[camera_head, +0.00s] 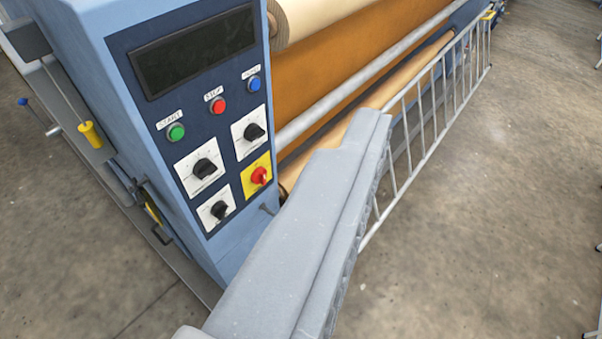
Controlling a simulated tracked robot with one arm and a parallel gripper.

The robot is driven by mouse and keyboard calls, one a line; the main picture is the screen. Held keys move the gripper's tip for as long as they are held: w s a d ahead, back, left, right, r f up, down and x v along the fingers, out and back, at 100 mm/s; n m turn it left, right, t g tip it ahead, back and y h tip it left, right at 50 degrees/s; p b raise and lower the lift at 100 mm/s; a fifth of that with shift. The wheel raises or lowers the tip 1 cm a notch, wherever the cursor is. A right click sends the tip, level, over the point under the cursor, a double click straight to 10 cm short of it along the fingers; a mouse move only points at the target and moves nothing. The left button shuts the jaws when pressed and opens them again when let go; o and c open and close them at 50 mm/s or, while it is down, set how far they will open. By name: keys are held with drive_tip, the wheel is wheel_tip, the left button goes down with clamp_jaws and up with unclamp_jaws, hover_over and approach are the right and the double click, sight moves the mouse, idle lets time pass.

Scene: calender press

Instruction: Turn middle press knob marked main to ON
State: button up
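The press control panel (225,90) is on the blue end housing at left. It has black knobs on white plates: one at left (206,168), one at upper right (254,132) and one at lower left (219,209). A red knob (259,175) sits on a yellow plate at lower right. The knob markings are too small to read, so I cannot tell which is main or its setting. My gripper (375,125) is a long grey shape reaching up from the bottom, right of the panel and apart from the knobs in the picture. Its finger opening is not visible.
Green (176,132), red (218,105) and blue (254,84) buttons sit above the knobs, under a dark display (195,52). Rollers and a metal guard rail (420,130) run to the upper right.

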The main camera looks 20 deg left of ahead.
drive_tip(key=w+d+r+n+t+h+b, duration=0.1)
drive_tip(key=w+d+n+t+h+b, duration=0.25)
drive_tip(key=w+n, duration=0.85)
drive_tip(key=w+a+f+n+y+b, duration=0.35)
drive_tip(key=w+f+n+y, duration=0.25)
drive_tip(key=w+f+n, duration=0.45)
drive_tip(key=w+a+f+n+y+b, duration=0.2)
drive_tip(key=w+a+f+n+y, duration=0.2)
drive_tip(key=w+f+n+y, duration=0.45)
drive_tip(key=n+g+y+b, duration=0.6)
drive_tip(key=n+g, duration=0.7)
drive_tip(key=n, duration=0.6)
approach(264, 177)
drive_tip(key=shift+m+y, duration=0.3)
drive_tip(key=shift+y, duration=0.1)
drive_tip(key=x, duration=0.5)
drive_tip(key=f+x, duration=0.1)
drive_tip(key=x, duration=0.2)
drive_tip(key=shift+w+a, duration=0.3)
